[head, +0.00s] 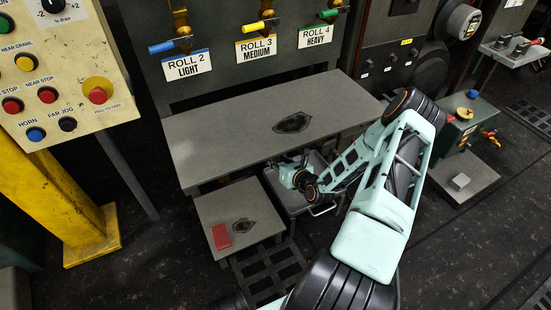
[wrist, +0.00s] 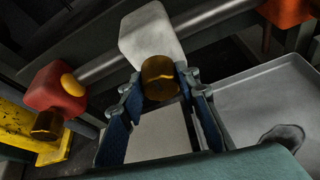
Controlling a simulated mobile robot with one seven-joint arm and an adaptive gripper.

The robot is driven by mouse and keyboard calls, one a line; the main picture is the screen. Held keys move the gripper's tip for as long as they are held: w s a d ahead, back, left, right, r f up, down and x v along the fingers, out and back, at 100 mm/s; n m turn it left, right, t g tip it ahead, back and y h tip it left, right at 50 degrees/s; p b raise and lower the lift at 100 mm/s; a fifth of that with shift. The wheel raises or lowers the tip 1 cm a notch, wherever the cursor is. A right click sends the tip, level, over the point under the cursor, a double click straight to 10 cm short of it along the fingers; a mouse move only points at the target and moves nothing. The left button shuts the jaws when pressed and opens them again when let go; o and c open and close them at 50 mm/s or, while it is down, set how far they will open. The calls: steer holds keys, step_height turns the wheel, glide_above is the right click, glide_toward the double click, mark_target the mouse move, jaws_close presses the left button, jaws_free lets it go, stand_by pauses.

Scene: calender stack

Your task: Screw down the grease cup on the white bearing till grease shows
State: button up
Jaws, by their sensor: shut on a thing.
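The white bearing (wrist: 150,35) sits on a grey shaft in the upper middle of the wrist view. Its brass grease cup (wrist: 159,70) points toward me at the bearing's lower end. My gripper (wrist: 160,88) has its two blue fingers on either side of the cup and is shut on it. No grease shows on the visible face of the white bearing. In the head view my gripper (head: 303,181) is below the front edge of the grey table, and the bearing and cup cannot be made out there.
A red bearing (wrist: 52,88) with a yellow blob and its own brass cup (wrist: 46,125) is to the left on the shaft. An orange-red block (wrist: 285,10) is at upper right. A grey tray (wrist: 270,100) lies to the right. The grey table (head: 225,140) overhangs my gripper.

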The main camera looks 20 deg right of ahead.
steer(key=shift+d+m+y+p, duration=0.1)
steer(key=shift+m+y+p, duration=0.2)
steer(key=shift+m+y, duration=0.7)
steer(key=shift+m+y+b, duration=0.4)
steer(key=shift+m+y, duration=0.3)
steer(key=shift+m, duration=0.8)
steer(key=shift+t, duration=0.3)
steer(key=o, duration=1.1)
steer(key=shift+o, duration=0.2)
steer(key=v, duration=1.2)
